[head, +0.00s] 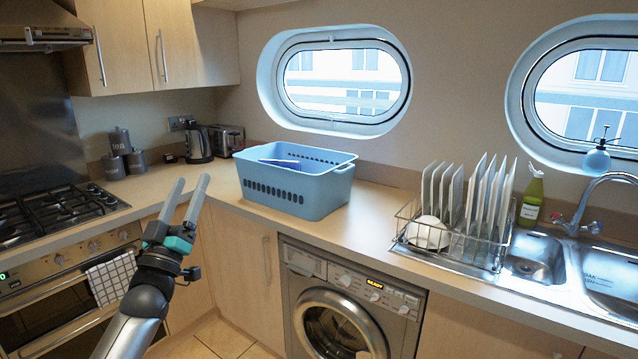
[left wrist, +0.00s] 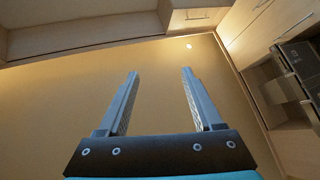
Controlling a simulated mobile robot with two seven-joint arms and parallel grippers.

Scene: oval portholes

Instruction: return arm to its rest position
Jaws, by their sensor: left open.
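My left gripper (head: 188,190) comes up from the lower left in the head view, in front of the counter corner. Its two fingers point upward, apart, with nothing between them. The left wrist view shows the same gripper (left wrist: 158,72) open and empty, with a plain tan surface and a small bright spot beyond the fingers. My right gripper is in neither view.
A blue basket (head: 325,197) with a blue item inside stands on the counter (head: 375,215), right of my gripper. A dish rack (head: 403,232) with plates stands by the sink (head: 610,285). The hob (head: 50,215) and oven (head: 60,290) are at left, a washing machine (head: 345,310) below.

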